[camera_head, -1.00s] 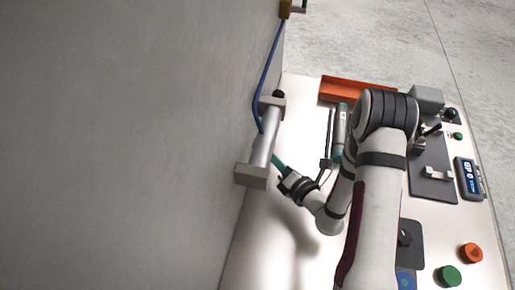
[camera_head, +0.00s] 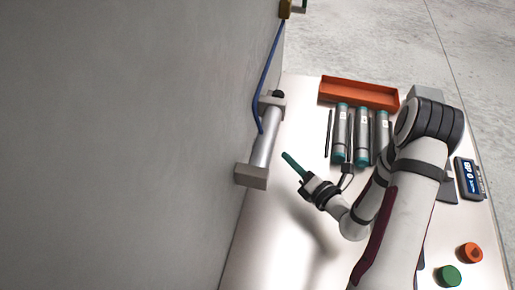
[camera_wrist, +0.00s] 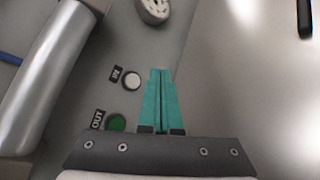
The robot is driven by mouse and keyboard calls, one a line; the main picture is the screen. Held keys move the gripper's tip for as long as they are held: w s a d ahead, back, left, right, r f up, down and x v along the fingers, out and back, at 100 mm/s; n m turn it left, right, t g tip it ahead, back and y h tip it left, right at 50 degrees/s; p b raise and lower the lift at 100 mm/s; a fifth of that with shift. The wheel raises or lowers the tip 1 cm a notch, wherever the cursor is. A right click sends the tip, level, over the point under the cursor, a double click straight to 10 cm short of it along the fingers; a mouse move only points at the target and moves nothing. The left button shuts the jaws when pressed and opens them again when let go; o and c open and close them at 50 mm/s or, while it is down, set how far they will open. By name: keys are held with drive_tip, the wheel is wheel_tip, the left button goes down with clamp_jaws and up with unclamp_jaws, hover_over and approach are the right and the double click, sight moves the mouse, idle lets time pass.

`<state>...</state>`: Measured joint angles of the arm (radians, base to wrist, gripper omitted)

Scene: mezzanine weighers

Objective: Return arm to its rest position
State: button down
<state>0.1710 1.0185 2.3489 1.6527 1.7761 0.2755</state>
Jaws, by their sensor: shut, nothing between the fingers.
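My gripper (camera_head: 289,159) has teal fingers and is shut with nothing between them. In the head view it hangs above the white table, a little right of the silver cylinder (camera_head: 264,139) held between grey blocks by the wall. In the wrist view the teal fingers (camera_wrist: 160,100) lie side by side, pointing up the picture. My arm covers part of the table's right side.
A blue hose (camera_head: 265,80) runs along the wall (camera_head: 130,140). A blue display (camera_head: 468,178), an orange button (camera_head: 470,252) and a green button (camera_head: 448,275) are at the right. The table's front left is clear.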

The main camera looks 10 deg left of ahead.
idle(0.4)
drive_tip(key=w+d+r+n+y, duration=0.1)
drive_tip(key=w+d+r+n, duration=0.1)
drive_tip(key=w+r+n, duration=0.45)
drive_tip(key=s+a+r+n+g+y, duration=0.25)
drive_tip(key=s+r+n, duration=0.2)
drive_tip(key=r, duration=0.35)
drive_tip(key=s+a+r+n+g, duration=0.1)
drive_tip(key=s+n+g, duration=0.1)
drive_tip(key=s, duration=0.3)
drive_tip(key=s+a+r+n+g+h, duration=0.1)
drive_tip(key=s+a+r+n+g, duration=0.1)
drive_tip(key=s+n+g, duration=0.1)
drive_tip(key=s+a+r+n+g, duration=0.1)
drive_tip(key=s+n+g, duration=0.2)
drive_tip(key=s+n, duration=0.2)
drive_tip(key=shift+s+a+r+h, duration=0.1)
drive_tip(key=shift+s+a+h, duration=0.05)
drive_tip(key=shift+s, duration=0.25)
drive_tip(key=shift+s+a+r+h, duration=0.1)
drive_tip(key=shift+s, duration=0.3)
drive_tip(key=s+d+f+n+h, duration=0.3)
drive_tip(key=s+d+n+h, duration=0.8)
drive_tip(key=s+d, duration=0.2)
drive_tip(key=shift+n, duration=0.4)
